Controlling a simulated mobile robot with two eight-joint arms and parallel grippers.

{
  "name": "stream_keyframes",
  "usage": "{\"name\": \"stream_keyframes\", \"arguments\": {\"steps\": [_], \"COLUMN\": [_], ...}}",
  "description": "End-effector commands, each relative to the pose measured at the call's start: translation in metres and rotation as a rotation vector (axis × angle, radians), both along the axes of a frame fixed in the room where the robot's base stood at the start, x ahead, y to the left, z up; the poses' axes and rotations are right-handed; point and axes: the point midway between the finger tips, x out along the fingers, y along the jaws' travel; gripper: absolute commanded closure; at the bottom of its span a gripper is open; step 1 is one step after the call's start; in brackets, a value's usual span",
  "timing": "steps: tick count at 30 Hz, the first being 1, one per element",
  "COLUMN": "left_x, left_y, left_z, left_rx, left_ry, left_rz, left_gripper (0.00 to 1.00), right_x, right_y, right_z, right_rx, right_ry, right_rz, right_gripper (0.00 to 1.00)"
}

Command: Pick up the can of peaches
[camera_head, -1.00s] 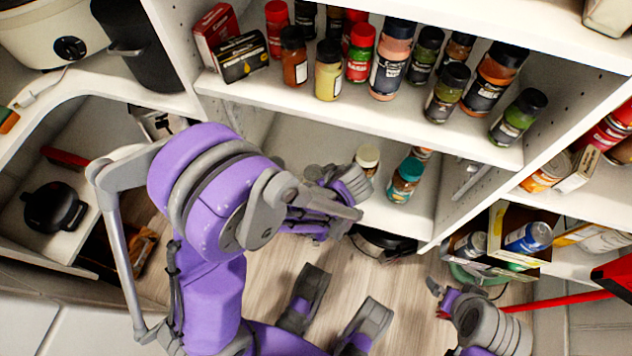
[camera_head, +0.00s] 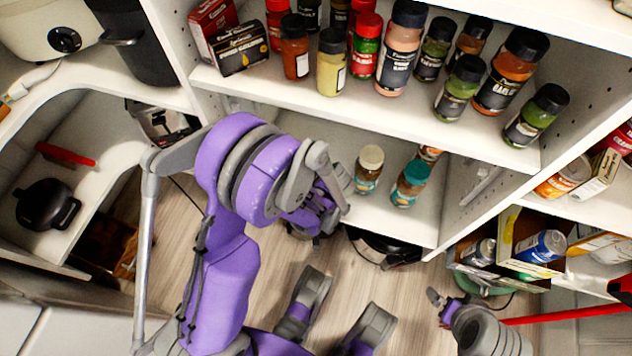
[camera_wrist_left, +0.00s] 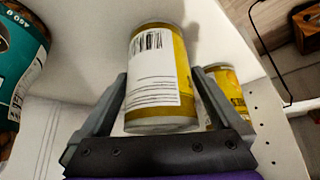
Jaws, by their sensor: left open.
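A can with a yellow label and a white barcode panel (camera_wrist_left: 153,85) stands in the left wrist view, between the two fingers of my left gripper (camera_wrist_left: 158,76). The fingers are open on either side of it. I cannot read the name on the can, so I cannot confirm it is the peaches. In the head view my left gripper (camera_head: 312,215) is at the lower shelf (camera_head: 300,128), mostly covered by my own arm, and the can is hidden. My right gripper (camera_head: 443,300) is at the lower right, away from the shelf; its jaws are unclear.
A second yellow can (camera_wrist_left: 226,92) stands close beside the right finger. A teal-labelled jar (camera_wrist_left: 20,65) is at the left. In the head view a cream-lidded jar (camera_head: 369,170) and a teal-lidded jar (camera_head: 410,184) stand on the lower shelf. Spice jars crowd the shelf above.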

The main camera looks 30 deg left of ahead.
Motion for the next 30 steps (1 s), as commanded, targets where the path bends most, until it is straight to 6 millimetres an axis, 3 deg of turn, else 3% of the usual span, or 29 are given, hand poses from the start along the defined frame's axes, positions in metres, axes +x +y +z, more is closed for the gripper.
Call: {"name": "stream_keyframes", "arguments": {"steps": [2,18,26,30], "left_x": [0.000,0.000,0.000,-0.001], "left_y": [0.000,-0.001,0.000,0.000], "left_z": [0.001,0.001,0.003,0.018], "left_rx": [0.000,0.000,0.000,0.001], "left_ry": [0.000,0.000,0.000,-0.001], "left_rz": [0.000,0.000,0.000,0.000], "left_gripper": [0.02,0.99,1.00,1.00], "right_x": [0.000,0.000,0.000,-0.001], "right_y": [0.000,0.000,0.000,0.000], "right_z": [0.001,0.001,0.001,0.008], "right_rx": [0.000,0.000,0.000,0.000], "right_ry": [0.000,0.000,0.000,-0.002], "right_rz": [0.000,0.000,0.000,0.000], "right_gripper": [0.00,0.00,0.00,0.00]}}
